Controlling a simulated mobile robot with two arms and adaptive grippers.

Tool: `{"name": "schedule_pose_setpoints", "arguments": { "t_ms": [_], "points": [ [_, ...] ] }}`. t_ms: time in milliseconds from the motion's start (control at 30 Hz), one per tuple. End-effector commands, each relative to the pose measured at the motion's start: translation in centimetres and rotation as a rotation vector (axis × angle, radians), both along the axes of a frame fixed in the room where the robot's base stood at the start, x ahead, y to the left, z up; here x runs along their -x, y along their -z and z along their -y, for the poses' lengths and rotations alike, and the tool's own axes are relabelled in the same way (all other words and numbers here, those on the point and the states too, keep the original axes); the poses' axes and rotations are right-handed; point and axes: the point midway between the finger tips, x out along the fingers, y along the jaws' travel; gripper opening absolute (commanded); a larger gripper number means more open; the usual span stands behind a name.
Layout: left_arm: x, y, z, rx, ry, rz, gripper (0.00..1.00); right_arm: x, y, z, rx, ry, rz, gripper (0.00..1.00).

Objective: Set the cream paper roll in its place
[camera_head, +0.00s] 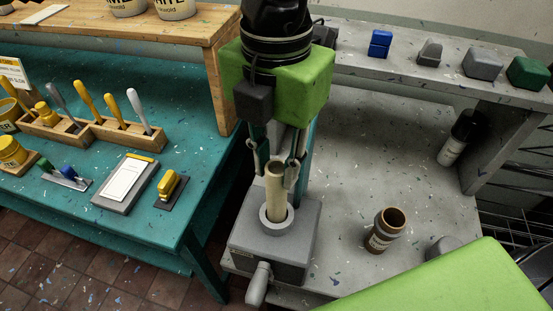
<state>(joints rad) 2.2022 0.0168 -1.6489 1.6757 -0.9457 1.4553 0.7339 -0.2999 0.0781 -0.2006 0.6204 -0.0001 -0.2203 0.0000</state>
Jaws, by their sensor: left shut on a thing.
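The cream paper roll (275,190) is a slim upright tube. Its lower end is inside the round grey collar (264,224) on top of a grey box-shaped holder (262,253); I cannot see how deep it reaches or whether it rests on anything. My left gripper (274,168), with a green body, comes down from above. Its fingers are shut on the upper part of the roll, one on each side. My right gripper is not in view.
A brown-rimmed jar (386,228) stands right of the holder on the grey bench (345,180). A dark bottle (458,137) is farther right. A raised shelf (408,72) carries coloured blocks.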

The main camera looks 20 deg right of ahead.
Motion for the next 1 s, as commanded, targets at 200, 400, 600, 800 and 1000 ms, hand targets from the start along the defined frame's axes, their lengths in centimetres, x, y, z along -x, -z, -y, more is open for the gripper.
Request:
{"name": "schedule_pose_setpoints", "arguments": {
  "t_ms": [200, 400, 600, 800, 1000],
  "points": [
    [0.0, 0.0, 0.0, -0.001, 0.001, -0.001, 0.3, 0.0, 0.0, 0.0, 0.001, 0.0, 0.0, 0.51],
    [0.0, 0.0, 0.0, -0.001, 0.001, -0.001, 0.42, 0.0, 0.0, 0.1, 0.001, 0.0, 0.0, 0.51],
    [0.0, -0.1, 0.0, 0.0, 0.001, 0.0, 0.42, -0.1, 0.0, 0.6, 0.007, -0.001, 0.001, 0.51],
    [0.0, -2.3, 0.1, 0.003, -0.001, 0.001, 0.42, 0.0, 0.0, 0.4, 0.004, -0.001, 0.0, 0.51],
    [0.0, -6.7, 0.1, 0.003, -0.001, 0.001, 0.42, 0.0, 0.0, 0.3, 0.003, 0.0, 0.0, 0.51]
  ]
}}
